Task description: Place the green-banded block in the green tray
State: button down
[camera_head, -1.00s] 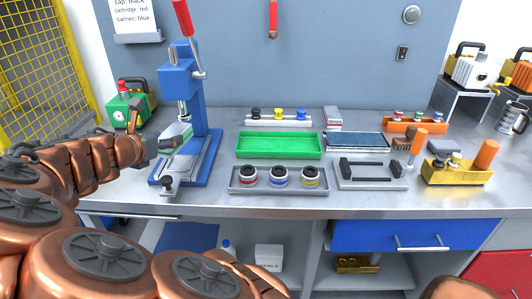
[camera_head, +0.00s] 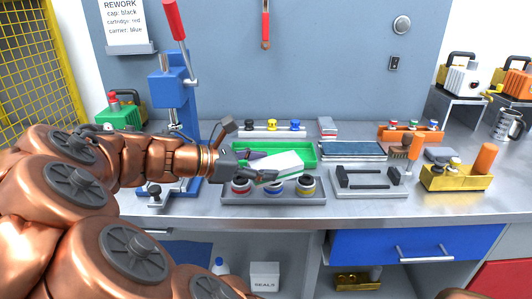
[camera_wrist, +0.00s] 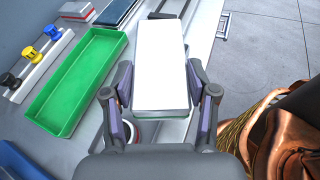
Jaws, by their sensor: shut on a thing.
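The block (camera_head: 281,166) has a white face and a thin green band along its side. My gripper (camera_head: 262,172) is shut on it and holds it in the air, tilted, in front of the green tray (camera_head: 307,147) in the head view. In the wrist view the block (camera_wrist: 160,65) sits between both fingers of my gripper (camera_wrist: 160,103). There the green tray (camera_wrist: 77,85) lies to the left of the block, and its visible floor is empty. In the head view my gripper and the block hide part of the tray's front and left.
Black, blue and yellow knobs (camera_head: 272,126) stand behind the green tray. The blue press (camera_head: 172,95) is at left, a grey fixture (camera_head: 368,180) at right.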

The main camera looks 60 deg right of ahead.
aim_at(263, 162)
jog(key=d, duration=0.1)
jog(key=w+d+f+m+h, duration=0.1)
jog(key=d, duration=0.1)
jog(key=shift+w+f+b, duration=0.1)
jog(key=shift+w+b, duration=0.05)
jog(key=shift+b, duration=0.2)
jog(key=w+d+f, duration=0.1)
jog(key=w+d, duration=0.1)
jog(key=d, duration=0.3)
jog(key=w+d, duration=0.2)
jog(key=d, duration=0.3)
jog(key=w+d+f, duration=0.1)
jog(key=w+d, duration=0.1)
jog(key=d, duration=0.3)
jog(key=shift+w+f, duration=0.35)
jog(key=shift+w, duration=0.05)
jog(key=shift+w+d+f+b, duration=0.1)
jog(key=shift+d+f+b, duration=0.15)
jog(key=shift+f, duration=0.45)
jog(key=shift+w+d+f+b, duration=0.1)
jog(key=shift+d+f+b, duration=0.1)
jog(key=shift+f, duration=0.6)
jog(key=shift+w+d+r+n+y+p, duration=0.15)
jog(key=shift+d+n+y+p, duration=0.15)
jog(key=shift+n+y, duration=0.15)
jog(key=shift+w+d+r+n+y+p, duration=0.1)
jog(key=shift+w+d+n+y+p, duration=0.05)
jog(key=shift+d+n+y, duration=0.25)
jog(key=shift+a+f, duration=0.1)
jog(key=shift+f, duration=0.8)
